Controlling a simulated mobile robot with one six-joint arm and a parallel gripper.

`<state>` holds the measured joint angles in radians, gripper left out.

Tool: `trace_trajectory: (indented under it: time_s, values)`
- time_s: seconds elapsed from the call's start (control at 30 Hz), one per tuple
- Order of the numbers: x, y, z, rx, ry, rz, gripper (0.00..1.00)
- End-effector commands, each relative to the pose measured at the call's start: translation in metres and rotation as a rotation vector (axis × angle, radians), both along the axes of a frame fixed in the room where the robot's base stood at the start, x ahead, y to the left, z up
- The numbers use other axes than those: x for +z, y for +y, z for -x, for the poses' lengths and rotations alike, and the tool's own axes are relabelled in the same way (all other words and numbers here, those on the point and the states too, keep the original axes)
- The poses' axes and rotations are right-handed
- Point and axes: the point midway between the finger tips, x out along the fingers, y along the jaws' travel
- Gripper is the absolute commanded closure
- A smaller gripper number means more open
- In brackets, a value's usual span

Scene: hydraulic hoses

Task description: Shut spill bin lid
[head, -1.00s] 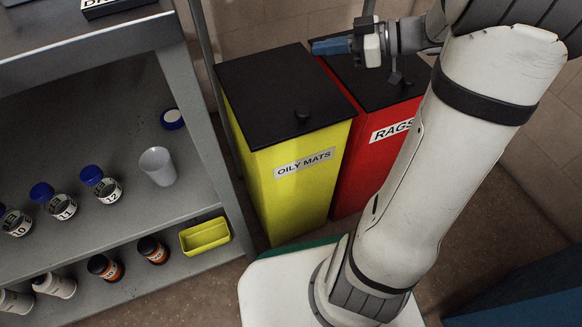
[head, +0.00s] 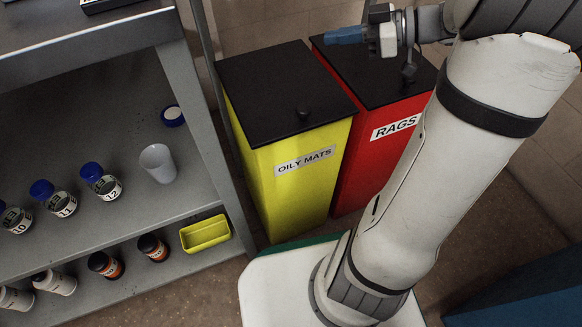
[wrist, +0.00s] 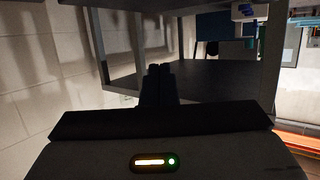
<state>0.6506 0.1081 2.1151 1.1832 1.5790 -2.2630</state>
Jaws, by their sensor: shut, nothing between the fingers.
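A yellow bin labelled OILY MATS (head: 290,185) stands in the head view with its black lid (head: 275,85) flat on top and a knob near the front edge. A red bin labelled RAGS (head: 352,175) stands to its right. Its black lid (head: 375,88) looks flat on its top, partly hidden by my arm. No label reads "spill". My gripper (head: 320,37) has blue fingers, shut and empty, pointing left above the back of the red bin's lid. I cannot tell the gap to the lid. In the wrist view the fingers (wrist: 157,75) are dark and together.
A grey shelf (head: 205,150) on the left holds blue-capped jars (head: 62,203), a white cup (head: 158,163), a yellow tray (head: 206,235) and brown bottles (head: 105,265). A brick wall is close behind the bins. Bare floor (head: 490,215) shows at right.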

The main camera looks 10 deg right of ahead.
Motion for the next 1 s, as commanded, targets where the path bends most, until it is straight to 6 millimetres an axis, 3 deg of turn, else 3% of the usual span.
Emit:
trace_trajectory:
  time_s: [1.0]
  values:
    - [0.000,-0.032,0.065,-0.004,0.001,0.000,1.00]
